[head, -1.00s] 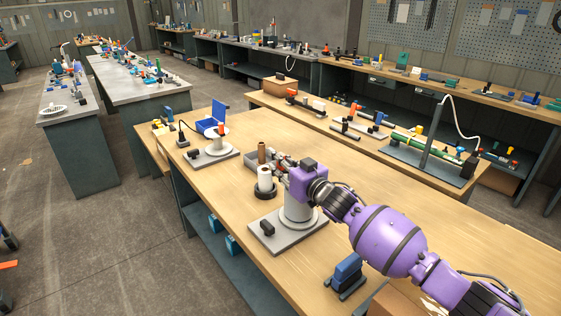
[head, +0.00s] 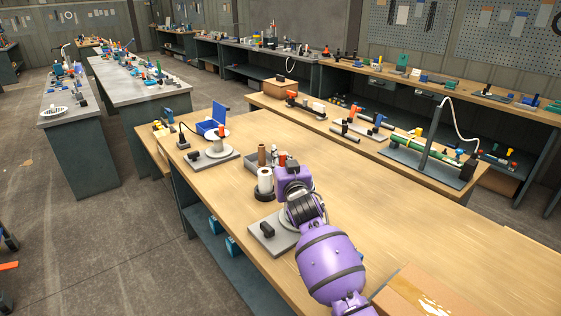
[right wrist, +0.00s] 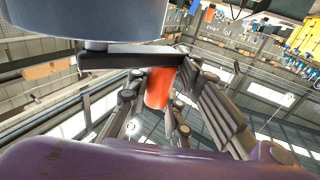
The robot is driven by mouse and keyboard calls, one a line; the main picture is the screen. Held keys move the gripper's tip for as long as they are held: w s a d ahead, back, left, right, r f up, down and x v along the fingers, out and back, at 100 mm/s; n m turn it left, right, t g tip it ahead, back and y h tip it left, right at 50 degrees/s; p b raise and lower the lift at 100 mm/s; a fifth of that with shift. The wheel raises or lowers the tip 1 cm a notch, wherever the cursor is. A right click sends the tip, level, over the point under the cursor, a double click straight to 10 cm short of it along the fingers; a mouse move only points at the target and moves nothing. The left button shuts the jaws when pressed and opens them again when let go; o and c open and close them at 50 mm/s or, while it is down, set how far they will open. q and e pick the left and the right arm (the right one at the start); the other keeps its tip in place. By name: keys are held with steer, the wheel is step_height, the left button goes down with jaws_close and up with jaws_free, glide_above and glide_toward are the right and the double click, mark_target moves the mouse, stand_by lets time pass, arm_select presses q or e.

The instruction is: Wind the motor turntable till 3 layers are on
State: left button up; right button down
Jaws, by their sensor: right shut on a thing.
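The near turntable stands on a grey base plate (head: 262,240) with a small black box on it. My purple right arm hides most of its grey pedestal in the head view. In the right wrist view a large grey round body (right wrist: 90,18) is close at the upper left, with a dark crank bar (right wrist: 125,57) below it. My right gripper (right wrist: 160,90) is shut on an orange-red handle (right wrist: 157,88) beside that bar. In the head view the gripper's fingers are mostly hidden behind its purple body. Layers of winding cannot be made out. My left gripper is not in view.
A white roll (head: 265,180) on a black base stands left of my gripper, with a grey tray (head: 252,164) behind. A second turntable with a white disc (head: 213,134) is farther left. A cardboard box (head: 415,290) lies at the lower right.

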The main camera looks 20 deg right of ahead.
steer(key=shift+d+r, duration=0.15)
steer(key=shift+r, duration=0.05)
steer(key=c, duration=1.6)
jaws_free()
steer(key=shift+o, duration=0.2)
steer(key=shift+f, duration=0.1)
steer(key=s+a, duration=0.1)
steer(key=s, duration=1.1)
steer(key=shift+a, duration=0.15)
steer(key=shift+f, duration=0.1)
